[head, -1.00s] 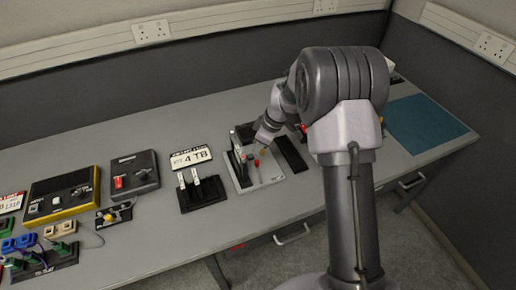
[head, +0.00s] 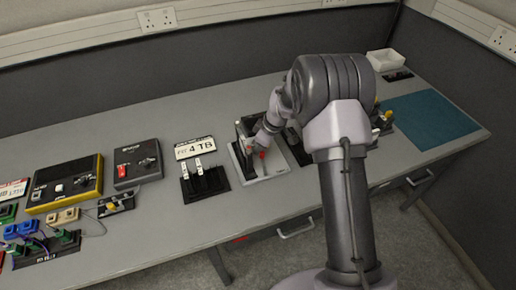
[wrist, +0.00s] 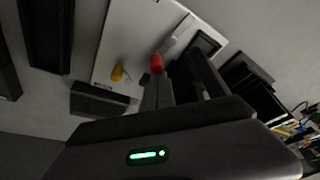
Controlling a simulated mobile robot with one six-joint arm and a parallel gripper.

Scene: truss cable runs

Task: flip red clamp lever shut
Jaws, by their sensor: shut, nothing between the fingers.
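The red clamp lever shows as a small red tip (head: 262,155) above a light grey plate (head: 272,167) on the bench. In the wrist view the red tip (wrist: 156,63) lies just beyond the ends of my gripper (wrist: 157,80), whose fingers are together and empty. I cannot tell whether they touch the lever. In the head view my gripper (head: 252,146) is low over the plate, beside the red tip. The rest of the lever and its pivot are mostly hidden. A yellow knob (wrist: 117,73) stands on the plate to the left of the red tip in the wrist view.
A black holder with two white-topped levers (head: 203,184) stands left of the plate. A white number plate (head: 195,147) is behind it. A dark box with a red switch (head: 137,165) and a yellow-edged box (head: 66,186) lie further left. A teal mat (head: 437,120) is at right.

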